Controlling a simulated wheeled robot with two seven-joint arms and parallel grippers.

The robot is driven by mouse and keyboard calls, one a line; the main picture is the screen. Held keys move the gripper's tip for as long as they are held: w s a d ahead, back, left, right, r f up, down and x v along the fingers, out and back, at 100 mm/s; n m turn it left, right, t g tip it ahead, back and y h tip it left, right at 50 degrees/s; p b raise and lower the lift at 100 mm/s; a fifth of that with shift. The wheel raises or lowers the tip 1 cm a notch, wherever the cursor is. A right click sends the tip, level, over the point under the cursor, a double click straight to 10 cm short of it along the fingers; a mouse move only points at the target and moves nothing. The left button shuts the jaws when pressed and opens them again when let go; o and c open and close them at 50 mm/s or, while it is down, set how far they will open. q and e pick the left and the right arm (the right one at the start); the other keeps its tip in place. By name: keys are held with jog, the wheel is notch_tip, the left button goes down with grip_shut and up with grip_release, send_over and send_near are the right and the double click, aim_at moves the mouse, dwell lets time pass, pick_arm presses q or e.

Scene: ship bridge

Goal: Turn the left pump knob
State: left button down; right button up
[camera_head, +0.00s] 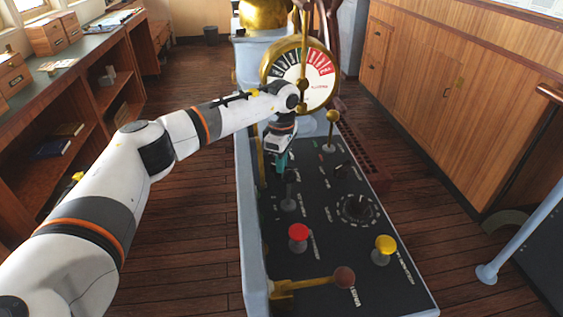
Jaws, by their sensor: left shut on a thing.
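My left gripper (280,160) points down onto the left side of the black console panel (325,235). It is shut on the left pump knob, which the fingers hide almost fully. I cannot tell how far the knob is turned. A matching small black knob (343,171) sits to the right on the same panel, clear of my gripper. My right gripper is out of view.
Nearer are a round dial (357,208), a red button (298,234), a yellow button (384,248) and a brass handle (310,285). The telegraph dial (318,80) rises behind.

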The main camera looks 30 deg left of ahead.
pick_arm(q)
jog(key=c, duration=1.5)
grip_release()
jog(key=shift+o, duration=0.2)
jog(key=shift+r, duration=0.15)
notch_tip(320, 180, up, 12)
jog(key=b, duration=0.2)
